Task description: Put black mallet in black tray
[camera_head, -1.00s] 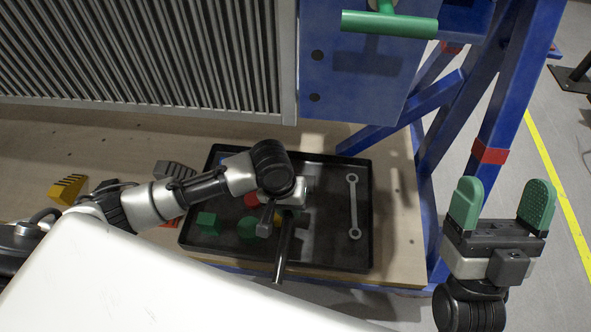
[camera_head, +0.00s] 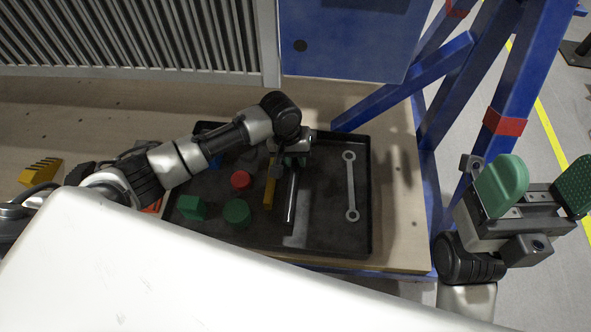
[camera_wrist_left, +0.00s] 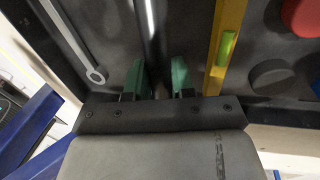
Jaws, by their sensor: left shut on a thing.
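The black tray (camera_head: 325,235) lies on the wooden board. My left gripper (camera_head: 296,160) is inside the tray's outline, between the yellow level and the wrench. It is shut on the black mallet (camera_head: 291,198), whose dark, shiny handle points toward the front of the tray. In the left wrist view the handle (camera_wrist_left: 152,40) runs between the green fingertips (camera_wrist_left: 158,82). The mallet's head is not clearly visible, and I cannot tell whether the mallet touches the tray floor. My right gripper (camera_head: 538,188) is open and empty, off to the right over the floor.
In the tray are a wrench (camera_head: 350,185), a yellow level (camera_head: 269,188), a red cylinder (camera_head: 241,180), a green cylinder (camera_head: 237,212) and a green block (camera_head: 192,208). A blue frame (camera_head: 400,90) stands at the right. A yellow stepped block (camera_head: 40,172) lies at far left.

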